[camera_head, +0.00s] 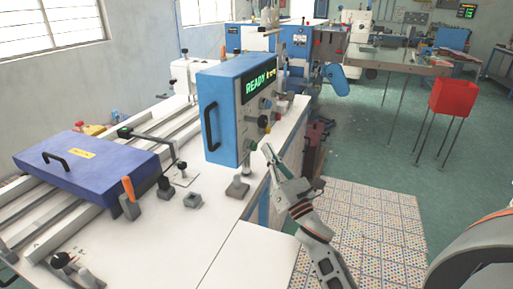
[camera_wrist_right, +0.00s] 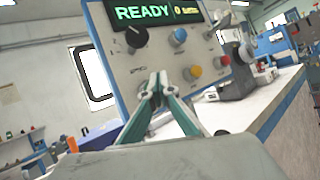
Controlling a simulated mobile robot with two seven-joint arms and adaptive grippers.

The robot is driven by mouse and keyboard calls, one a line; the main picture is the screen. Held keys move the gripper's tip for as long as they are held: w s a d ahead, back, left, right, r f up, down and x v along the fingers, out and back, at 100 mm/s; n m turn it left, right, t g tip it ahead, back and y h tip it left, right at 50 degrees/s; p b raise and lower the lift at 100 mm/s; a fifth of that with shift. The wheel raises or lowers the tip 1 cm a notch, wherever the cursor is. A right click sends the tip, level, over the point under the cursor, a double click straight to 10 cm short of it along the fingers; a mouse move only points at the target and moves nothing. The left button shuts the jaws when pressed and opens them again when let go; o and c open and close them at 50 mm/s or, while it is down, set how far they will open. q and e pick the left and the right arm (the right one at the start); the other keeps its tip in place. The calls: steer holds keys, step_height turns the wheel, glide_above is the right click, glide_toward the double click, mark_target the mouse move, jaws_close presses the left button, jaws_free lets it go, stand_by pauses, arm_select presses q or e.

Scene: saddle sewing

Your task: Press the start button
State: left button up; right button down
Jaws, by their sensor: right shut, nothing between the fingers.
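A blue control box (camera_head: 223,112) with a grey front panel stands on the white machine table. Its display (camera_head: 261,80) reads READY in green. I cannot tell which is the start button. My right gripper (camera_head: 268,149) is shut and empty, its tips close to the panel's lower part. In its wrist view the fingertips (camera_wrist_right: 158,78) cover part of the panel; contact cannot be told. My left gripper is out of view.
A blue-purple cover (camera_head: 85,160) with a handle lies on the table rails, left of the box. An orange-handled lever (camera_head: 128,190) stands nearby. A red bin (camera_head: 453,97) stands at the right. Patterned floor mat (camera_head: 370,225) and open green floor lie right of the table.

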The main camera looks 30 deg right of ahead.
steer(key=shift+w+a, duration=0.1)
stand_by(0.5)
steer(key=shift+w+a+b, duration=0.2)
steer(key=shift+w+b, duration=0.05)
steer(key=shift+b, duration=0.05)
